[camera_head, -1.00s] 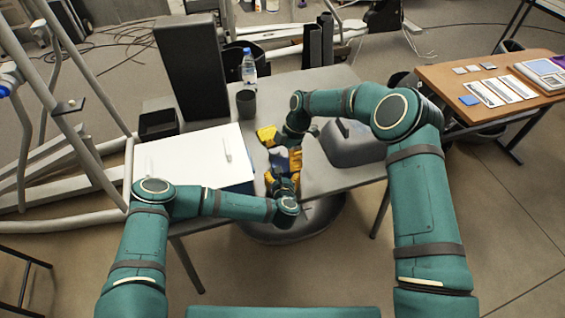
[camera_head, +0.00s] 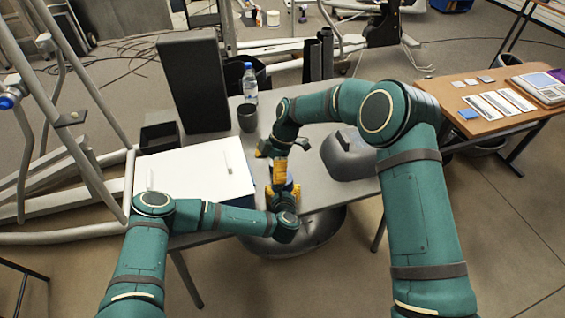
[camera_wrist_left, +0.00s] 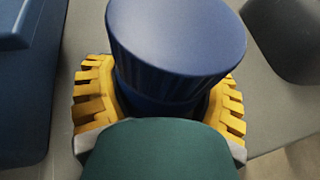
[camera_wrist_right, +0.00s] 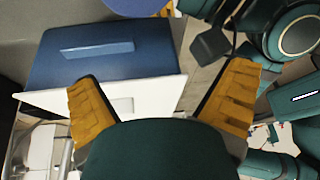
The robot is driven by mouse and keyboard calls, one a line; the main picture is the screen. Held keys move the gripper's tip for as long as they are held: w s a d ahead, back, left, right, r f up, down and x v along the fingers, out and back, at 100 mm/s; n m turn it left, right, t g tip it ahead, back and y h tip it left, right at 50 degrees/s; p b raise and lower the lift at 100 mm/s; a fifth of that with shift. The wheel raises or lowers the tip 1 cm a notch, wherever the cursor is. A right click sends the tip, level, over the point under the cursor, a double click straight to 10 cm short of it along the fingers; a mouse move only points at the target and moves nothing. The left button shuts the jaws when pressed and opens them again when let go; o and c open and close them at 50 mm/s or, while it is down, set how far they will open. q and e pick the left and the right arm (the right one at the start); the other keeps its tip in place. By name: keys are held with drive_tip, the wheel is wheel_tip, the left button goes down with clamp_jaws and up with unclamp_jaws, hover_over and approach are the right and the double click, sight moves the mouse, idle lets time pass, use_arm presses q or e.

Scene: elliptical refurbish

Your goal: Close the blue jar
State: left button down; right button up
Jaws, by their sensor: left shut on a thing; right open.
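The blue jar (camera_head: 289,184) is at the front of the grey table, next to the white-topped box. In the left wrist view it is a dark blue body (camera_wrist_left: 160,103) under a wide, smooth blue round top (camera_wrist_left: 180,40). I cannot tell whether this top is a fully seated lid. My left gripper (camera_wrist_left: 165,88) is shut around the jar's body, with yellow fingers on both sides. My right gripper (camera_wrist_right: 163,78) is open and empty near the jar; its yellow fingers (camera_head: 280,170) show in the head view. The jar's blue top (camera_wrist_right: 135,6) shows at the upper edge of the right wrist view.
A box with a white top (camera_head: 195,175) lies left of the jar; the right wrist view shows a blue box (camera_wrist_right: 105,55) with a white edge. A dark grey rounded case (camera_head: 348,155) stands to the right. A dark cup (camera_head: 247,116) and a water bottle (camera_head: 249,84) stand behind.

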drive_tip(key=w+a+r+m+t+y, duration=0.5)
drive_tip(key=w+a+m+t, duration=0.15)
drive_tip(key=w+a, duration=0.2)
drive_tip(key=w+d+r+m+t+h, duration=0.1)
drive_tip(key=w+d+m+t+h, duration=0.1)
drive_tip(key=w+d+m+t, duration=0.45)
drive_tip(key=s+d+f+m+g+h, duration=0.1)
drive_tip(key=d+f+m+g+h, duration=0.35)
drive_tip(key=m, duration=0.65)
drive_tip(key=s+m+g, duration=0.1)
drive_tip(key=s, duration=0.2)
drive_tip(key=s+d+f+m+g+h, duration=0.1)
drive_tip(key=s+m+g, duration=0.1)
drive_tip(key=s, duration=0.2)
drive_tip(key=s+m+g+h, duration=0.1)
drive_tip(key=s+g, duration=0.1)
drive_tip(key=s, duration=0.1)
drive_tip(key=shift+s+d+f+h, duration=0.15)
drive_tip(key=shift+d+f+h, duration=0.05)
drive_tip(key=shift+d+h, duration=0.1)
drive_tip(key=shift+s+m+g, duration=0.3)
drive_tip(key=shift+s+g, duration=0.15)
drive_tip(key=shift+s, duration=0.1)
